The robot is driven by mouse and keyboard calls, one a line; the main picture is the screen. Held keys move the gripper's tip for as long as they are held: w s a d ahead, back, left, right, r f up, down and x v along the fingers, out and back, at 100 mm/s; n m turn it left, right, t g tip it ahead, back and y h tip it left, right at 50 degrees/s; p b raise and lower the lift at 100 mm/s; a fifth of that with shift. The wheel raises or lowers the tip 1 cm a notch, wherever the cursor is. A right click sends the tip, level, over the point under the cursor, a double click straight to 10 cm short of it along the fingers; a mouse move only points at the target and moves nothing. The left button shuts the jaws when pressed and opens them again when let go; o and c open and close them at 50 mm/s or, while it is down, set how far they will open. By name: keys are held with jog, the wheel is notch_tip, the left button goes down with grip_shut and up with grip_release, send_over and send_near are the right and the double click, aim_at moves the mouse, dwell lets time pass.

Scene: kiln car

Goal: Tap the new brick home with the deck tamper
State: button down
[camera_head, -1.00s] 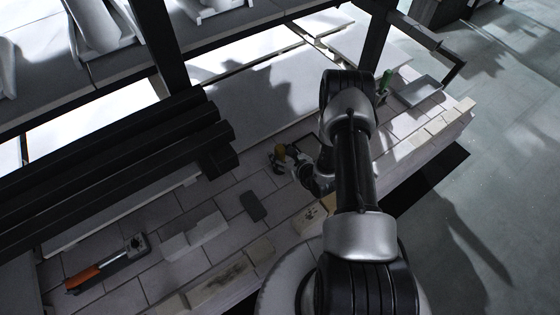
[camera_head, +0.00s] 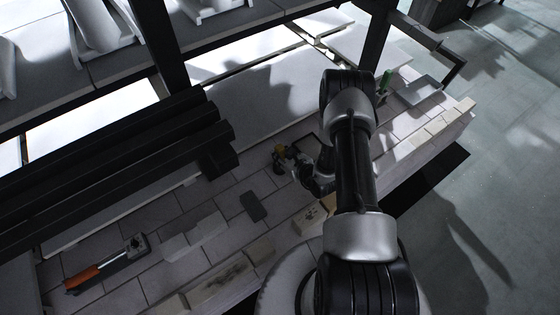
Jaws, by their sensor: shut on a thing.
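My gripper (camera_head: 301,168) is low over the kiln car deck, partly hidden by my own arm. It is shut on a small tool with a yellowish-brown end (camera_head: 281,152), which I take to be the deck tamper. The tool's lower end and any contact with the deck are too small and dark to tell. A pale brick with dark marks on top (camera_head: 310,216), probably the new brick, sits in the front edge row, nearer the camera than my gripper. My arm hides part of that row, so I cannot tell how flush the brick sits.
An orange-handled tool (camera_head: 83,279) lies on the deck at lower left. Pale blocks (camera_head: 195,233) and a dark flat piece (camera_head: 253,206) lie nearby. Stacked black beams (camera_head: 120,185) and a black post (camera_head: 160,40) stand behind. A grey tray (camera_head: 419,91) and green item (camera_head: 385,82) are at right.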

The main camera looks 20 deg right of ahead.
aim_at(281, 148)
jog(key=shift+r, duration=0.1)
dwell(0.3)
jog(key=shift+r+p, duration=0.7)
jog(key=shift+r, duration=0.25)
jog(key=shift+r, duration=0.1)
jog(key=shift+r+p, duration=1.75)
jog(key=shift+r, duration=0.65)
jog(key=shift+r+p, duration=1.7)
jog(key=shift+r, duration=0.8)
jog(key=shift+d, duration=0.1)
